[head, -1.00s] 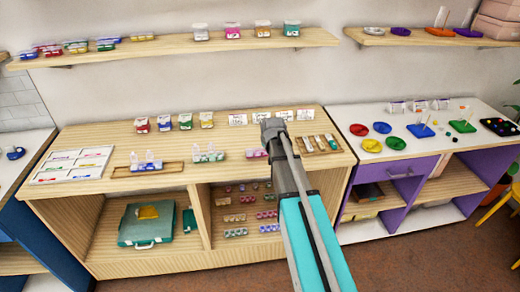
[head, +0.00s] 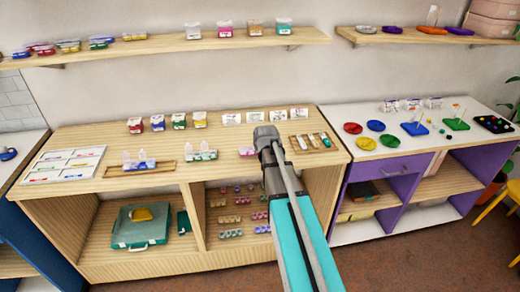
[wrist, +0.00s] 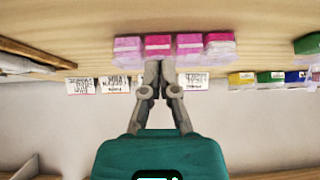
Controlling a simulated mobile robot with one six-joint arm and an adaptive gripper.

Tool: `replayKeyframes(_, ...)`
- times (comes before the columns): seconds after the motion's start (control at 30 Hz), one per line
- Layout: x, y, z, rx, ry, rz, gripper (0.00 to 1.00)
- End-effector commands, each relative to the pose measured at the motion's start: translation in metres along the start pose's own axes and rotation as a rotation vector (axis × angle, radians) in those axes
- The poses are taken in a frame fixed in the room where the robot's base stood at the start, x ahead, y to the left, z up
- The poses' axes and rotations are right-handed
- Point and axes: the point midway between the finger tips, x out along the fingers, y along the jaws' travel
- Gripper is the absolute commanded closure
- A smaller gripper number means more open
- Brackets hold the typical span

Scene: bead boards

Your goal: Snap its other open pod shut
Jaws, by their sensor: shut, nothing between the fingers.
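A pink strip of several small pods (wrist: 188,44) lies on the wooden bench top in the wrist view. Its pods range from pale to deep pink. I cannot tell from here which of its lids are open. In the head view only the left end of the pink strip (head: 246,151) shows; my arm hides the rest. My gripper (wrist: 161,68) is shut and empty, its fingertips close to the middle pods. Whether they touch is unclear. In the head view my gripper's fingers are hidden behind my wrist.
A blue-purple strip with raised lids (head: 139,165) and a green strip with raised lids (head: 202,155) stand to the left. A wooden tray (head: 295,146) holds tubes at the right. White label cards (head: 274,116) and coloured boxes (head: 179,121) stand behind.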

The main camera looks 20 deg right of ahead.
Motion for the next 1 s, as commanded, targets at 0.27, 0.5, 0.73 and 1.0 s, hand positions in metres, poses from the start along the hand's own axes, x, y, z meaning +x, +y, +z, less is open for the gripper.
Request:
replayKeyframes(0.27,0.0,0.001,0.0,0.001,0.0,0.001,1.0)
replayKeyframes(0.5,-0.001,0.001,-0.001,0.001,0.0,0.001,1.0)
replayKeyframes(0.73,-0.007,0.002,-0.006,0.001,0.0,0.001,1.0)
replayKeyframes(1.0,-0.013,0.002,-0.01,0.002,0.0,0.002,1.0)
